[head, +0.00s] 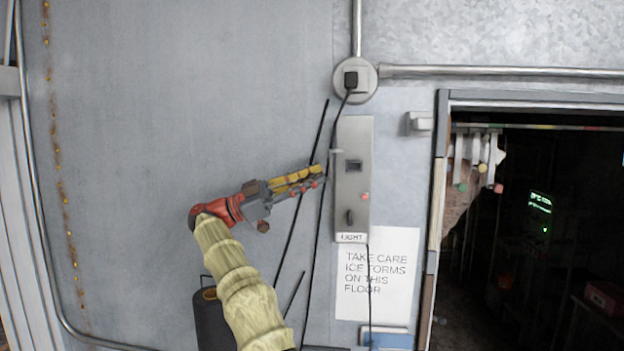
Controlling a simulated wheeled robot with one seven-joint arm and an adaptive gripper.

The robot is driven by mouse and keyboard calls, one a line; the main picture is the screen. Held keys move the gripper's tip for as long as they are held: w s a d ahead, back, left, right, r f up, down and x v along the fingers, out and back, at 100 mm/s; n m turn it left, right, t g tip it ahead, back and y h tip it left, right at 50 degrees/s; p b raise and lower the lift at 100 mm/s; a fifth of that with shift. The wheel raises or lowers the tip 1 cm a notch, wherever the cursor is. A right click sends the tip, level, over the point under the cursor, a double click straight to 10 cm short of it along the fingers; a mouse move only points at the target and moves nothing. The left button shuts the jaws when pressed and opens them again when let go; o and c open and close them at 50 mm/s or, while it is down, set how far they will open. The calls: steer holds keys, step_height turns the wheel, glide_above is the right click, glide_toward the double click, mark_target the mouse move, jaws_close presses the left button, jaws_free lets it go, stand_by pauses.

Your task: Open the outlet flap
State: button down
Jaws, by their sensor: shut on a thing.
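The round grey outlet (369,94) is on the wall at upper centre, with a black plug (351,79) at its middle. I cannot tell the flap apart from the plug and cover. My gripper (318,174) is left of the switch panel and below the outlet, apart from it. Its yellow and grey fingers are shut on what looks like a thin black rod (320,129), which slants up towards the outlet and ends short of it. The fingers hide the rod's middle. The plug's black cord (334,135) hangs close by the fingertips; whether they touch is unclear.
A metal switch panel (356,136) marked LIGHT is right of my gripper, above a white warning sign (402,262). A conduit (480,71) runs right from the outlet. A dark doorway (530,260) opens at right. The wall (180,110) at left is bare.

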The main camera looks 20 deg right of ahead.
steer(key=c, duration=1.7)
jaws_free()
steer(key=shift+f+b, duration=0.1)
steer(key=shift+b, duration=0.3)
